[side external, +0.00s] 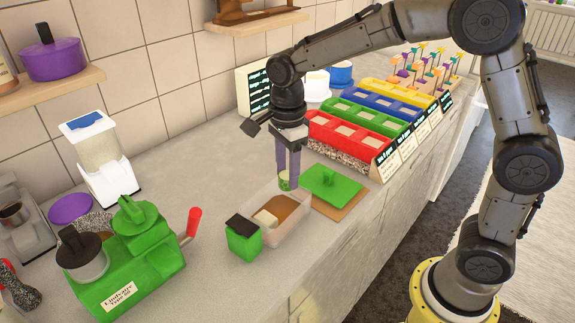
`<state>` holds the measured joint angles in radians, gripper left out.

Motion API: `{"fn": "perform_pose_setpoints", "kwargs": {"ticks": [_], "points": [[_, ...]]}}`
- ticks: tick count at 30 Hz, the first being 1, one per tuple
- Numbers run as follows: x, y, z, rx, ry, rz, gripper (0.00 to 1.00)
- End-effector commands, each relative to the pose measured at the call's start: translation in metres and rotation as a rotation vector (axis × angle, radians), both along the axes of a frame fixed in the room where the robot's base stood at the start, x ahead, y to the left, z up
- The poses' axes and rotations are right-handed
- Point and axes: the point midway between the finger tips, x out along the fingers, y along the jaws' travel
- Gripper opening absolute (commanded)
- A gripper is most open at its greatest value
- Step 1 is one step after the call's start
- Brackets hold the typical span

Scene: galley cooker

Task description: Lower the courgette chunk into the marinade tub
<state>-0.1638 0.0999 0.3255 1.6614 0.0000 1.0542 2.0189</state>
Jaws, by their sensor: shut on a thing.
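My gripper (287,170) points straight down at the middle of the side external view. It is shut on a small green courgette chunk (284,183), which shows at the fingertips. The marinade tub (305,227) is a translucent, open rectangular container with brown marinade inside and a pale block (265,217) at its left end. The chunk appears at the tub's far side, near the far rim in the picture. I cannot tell its exact height or whether it touches the tub. The fingers hide part of the chunk.
A green lid-like piece (331,181) lies on a brown board right of the tub. A green box with a black top (243,237) stands close at its left. A green machine (130,265) with a red handle is further left. Coloured bins (345,138) stand behind right.

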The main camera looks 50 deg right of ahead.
Motion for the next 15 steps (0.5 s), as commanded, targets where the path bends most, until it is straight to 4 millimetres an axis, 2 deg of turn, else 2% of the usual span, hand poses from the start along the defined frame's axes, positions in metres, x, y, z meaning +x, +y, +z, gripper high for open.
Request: {"fn": "perform_pose_setpoints", "kwargs": {"ticks": [15], "points": [[0.0,0.0,-0.023,0.0,0.002,0.0,0.0]]}}
